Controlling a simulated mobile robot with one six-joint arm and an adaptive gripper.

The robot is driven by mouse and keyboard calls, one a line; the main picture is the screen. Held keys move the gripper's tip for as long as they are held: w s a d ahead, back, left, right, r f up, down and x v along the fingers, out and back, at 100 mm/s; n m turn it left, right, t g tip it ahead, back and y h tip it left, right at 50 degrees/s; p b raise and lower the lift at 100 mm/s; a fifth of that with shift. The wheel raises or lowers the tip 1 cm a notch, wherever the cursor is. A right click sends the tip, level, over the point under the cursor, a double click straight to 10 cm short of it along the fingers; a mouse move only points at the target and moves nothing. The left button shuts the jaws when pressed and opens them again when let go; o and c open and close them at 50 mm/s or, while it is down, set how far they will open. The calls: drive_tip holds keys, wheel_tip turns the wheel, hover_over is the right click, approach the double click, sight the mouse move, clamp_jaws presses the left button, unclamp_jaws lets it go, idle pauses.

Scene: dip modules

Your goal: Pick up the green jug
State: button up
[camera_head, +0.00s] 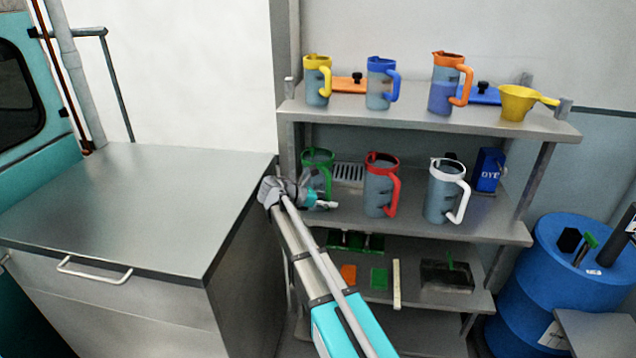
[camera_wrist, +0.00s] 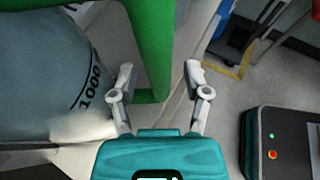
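The green jug (camera_head: 318,156) stands on the middle shelf at its left end, partly hidden behind my arm. It has a green rim and handle and a clear grey body. In the wrist view its body (camera_wrist: 40,75) with a "1000" mark fills the left side. Its green handle (camera_wrist: 152,45) comes down between my two fingers. My gripper (camera_wrist: 159,76) is open around the handle, with a gap showing beside the fingers. In the head view my gripper (camera_head: 325,198) is at the jug's lower front, and its fingers are hard to make out.
A red jug (camera_head: 381,187) stands close to the right on the same shelf, then a white-handled jug (camera_head: 443,190) and a blue DYE box (camera_head: 488,170). The upper shelf (camera_head: 420,118) is above. A steel cabinet (camera_head: 130,200) stands left, a blue barrel (camera_head: 550,280) right.

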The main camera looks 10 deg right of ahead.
sight(329, 173)
clamp_jaws()
drive_tip(key=shift+r, duration=0.2)
idle(0.3)
wheel_tip(329, 173, up, 10)
drive_tip(key=p, duration=1)
drive_tip(key=shift+f, duration=0.2)
idle(0.4)
